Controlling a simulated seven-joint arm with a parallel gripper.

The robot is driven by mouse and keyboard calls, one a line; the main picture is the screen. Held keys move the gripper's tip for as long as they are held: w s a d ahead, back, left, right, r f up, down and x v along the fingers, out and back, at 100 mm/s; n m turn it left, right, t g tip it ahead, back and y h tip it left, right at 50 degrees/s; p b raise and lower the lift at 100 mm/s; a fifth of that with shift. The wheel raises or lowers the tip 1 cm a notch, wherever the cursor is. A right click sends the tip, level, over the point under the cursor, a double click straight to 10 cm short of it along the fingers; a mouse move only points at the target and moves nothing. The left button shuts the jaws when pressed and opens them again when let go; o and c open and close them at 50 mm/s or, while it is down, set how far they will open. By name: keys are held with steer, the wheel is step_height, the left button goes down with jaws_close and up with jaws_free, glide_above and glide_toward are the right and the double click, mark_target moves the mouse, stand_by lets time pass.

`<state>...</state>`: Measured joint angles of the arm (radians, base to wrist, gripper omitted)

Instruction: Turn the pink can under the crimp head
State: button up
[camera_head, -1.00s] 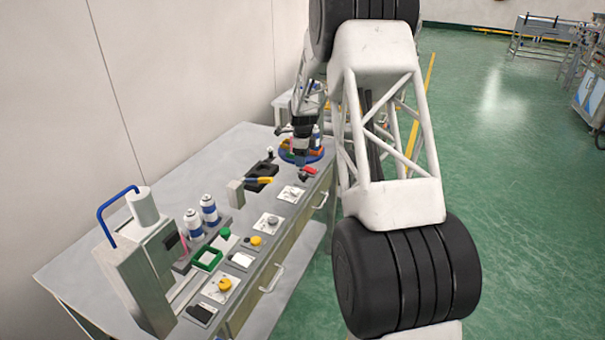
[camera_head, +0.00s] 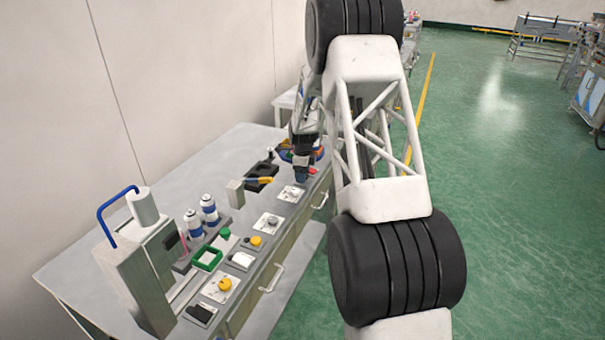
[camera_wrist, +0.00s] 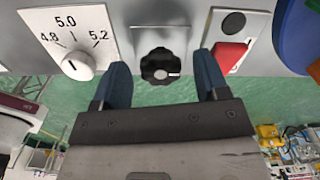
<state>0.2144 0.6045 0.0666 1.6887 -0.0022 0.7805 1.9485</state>
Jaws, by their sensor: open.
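A narrow pink shape (camera_head: 184,243), perhaps the pink can, shows at the crimping machine (camera_head: 143,265) at the near left end of the bench; most of it is hidden. My gripper (camera_head: 301,180) is far from it, over the bench's front edge near the far end. In the wrist view my gripper (camera_wrist: 163,73) is open and empty. A black knob (camera_wrist: 160,66) on a metal plate appears between its fingertips; I cannot tell how far below them it is.
Two white and blue cans (camera_head: 209,209) stand in a rack beside a green square frame (camera_head: 207,257). Control plates with knobs line the front edge. The wrist view shows a white dial knob (camera_wrist: 78,66), a red switch (camera_wrist: 230,55) and a blue round edge (camera_wrist: 297,38).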

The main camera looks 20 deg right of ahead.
steer(key=shift+c, duration=0.2)
steer(key=c, duration=0.9)
